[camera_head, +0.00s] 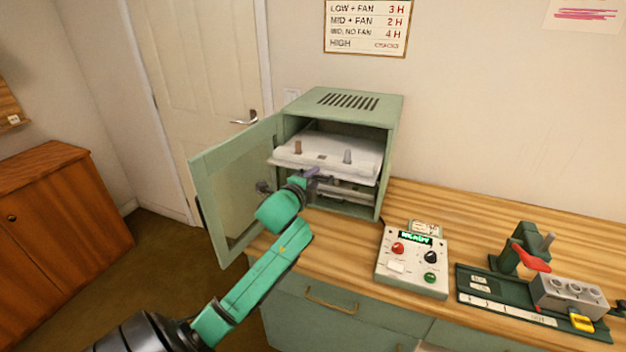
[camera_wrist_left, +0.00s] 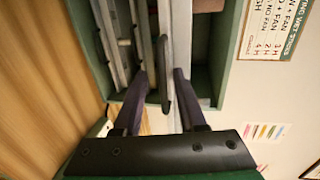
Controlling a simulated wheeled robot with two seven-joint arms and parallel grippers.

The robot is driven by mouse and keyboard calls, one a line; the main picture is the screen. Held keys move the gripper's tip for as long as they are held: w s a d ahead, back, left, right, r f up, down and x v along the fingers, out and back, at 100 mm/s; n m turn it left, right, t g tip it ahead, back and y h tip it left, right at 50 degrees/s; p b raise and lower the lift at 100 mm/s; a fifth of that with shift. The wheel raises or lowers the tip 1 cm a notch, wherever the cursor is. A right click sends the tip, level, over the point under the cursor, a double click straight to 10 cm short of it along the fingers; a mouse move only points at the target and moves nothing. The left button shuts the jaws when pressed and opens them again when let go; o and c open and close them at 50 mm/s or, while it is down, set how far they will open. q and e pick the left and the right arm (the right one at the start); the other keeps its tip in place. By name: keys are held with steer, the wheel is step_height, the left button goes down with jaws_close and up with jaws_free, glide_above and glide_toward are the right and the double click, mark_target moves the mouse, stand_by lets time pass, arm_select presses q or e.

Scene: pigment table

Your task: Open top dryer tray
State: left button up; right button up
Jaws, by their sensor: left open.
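The green dryer (camera_head: 397,112) stands on the bench with its door (camera_head: 208,180) swung open to the left. The white top tray (camera_head: 325,170) is inside the upper part, and its front edge appears to reach a little past the opening. A brown and a grey piece stand on it. My left gripper (camera_head: 318,174) is open in front of this tray. In the left wrist view, the dark fingers (camera_wrist_left: 159,76) are spread on either side of a dark handle (camera_wrist_left: 162,72) on the tray front; contact is not clear. My right gripper is out of view.
A lower tray (camera_head: 350,190) sits under the top one. A control box (camera_head: 410,270) with knobs and a lit display stands right of the dryer. Farther right is a green fixture (camera_head: 512,250) with a red lever. The open door stands close beside my left arm.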

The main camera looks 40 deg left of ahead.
arm_select(q)
steer(key=shift+s+r, duration=0.1)
steer(key=v, duration=1.4)
steer(key=shift+s+d, duration=0.2)
